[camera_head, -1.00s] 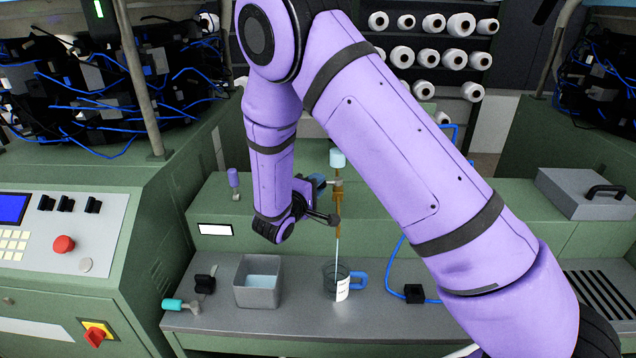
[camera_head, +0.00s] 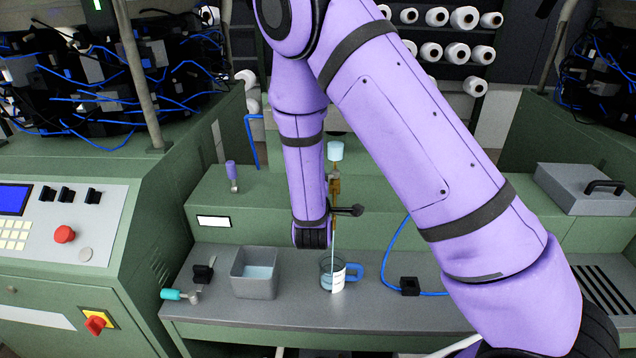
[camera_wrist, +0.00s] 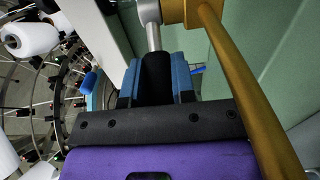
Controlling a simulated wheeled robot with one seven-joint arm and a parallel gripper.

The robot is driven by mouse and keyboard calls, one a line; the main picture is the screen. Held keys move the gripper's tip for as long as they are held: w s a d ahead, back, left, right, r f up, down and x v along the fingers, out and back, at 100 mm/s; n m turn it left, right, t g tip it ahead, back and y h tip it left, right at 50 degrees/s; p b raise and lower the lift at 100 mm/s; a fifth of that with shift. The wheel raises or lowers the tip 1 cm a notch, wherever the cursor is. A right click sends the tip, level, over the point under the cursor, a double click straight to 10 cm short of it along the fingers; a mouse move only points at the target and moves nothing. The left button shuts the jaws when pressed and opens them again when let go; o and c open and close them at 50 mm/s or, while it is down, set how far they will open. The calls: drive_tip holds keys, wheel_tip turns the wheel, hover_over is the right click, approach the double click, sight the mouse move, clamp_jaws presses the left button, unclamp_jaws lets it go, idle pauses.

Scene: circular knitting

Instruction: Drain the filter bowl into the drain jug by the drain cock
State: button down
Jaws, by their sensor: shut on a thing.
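The pale blue filter bowl (camera_head: 336,150) stands above the brass drain fitting (camera_head: 334,187); its liquid level is too small to tell. A thin pale stream (camera_head: 333,235) falls from the fitting into the drain jug (camera_head: 328,278). The jug is clear, with a white label and blue handle, and pale liquid shows inside. In the wrist view, my gripper (camera_wrist: 156,78) is shut on the black grip of the drain cock lever (camera_wrist: 153,38), beside the brass pipe (camera_wrist: 235,75).
A grey bin (camera_head: 255,285) with pale liquid stands left of the jug. A teal-handled tool (camera_head: 180,295) and a black clip (camera_head: 203,272) lie further left. A blue hose (camera_head: 388,262) runs to a black block (camera_head: 410,287) on the right. The bench front is clear.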

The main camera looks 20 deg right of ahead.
drive_tip(key=c, duration=0.9)
unclamp_jaws()
drive_tip(key=shift+c, duration=0.2)
drive_tip(key=v, duration=1)
drive_tip(key=shift+s+a, duration=0.15)
drive_tip(key=shift+s, duration=0.25)
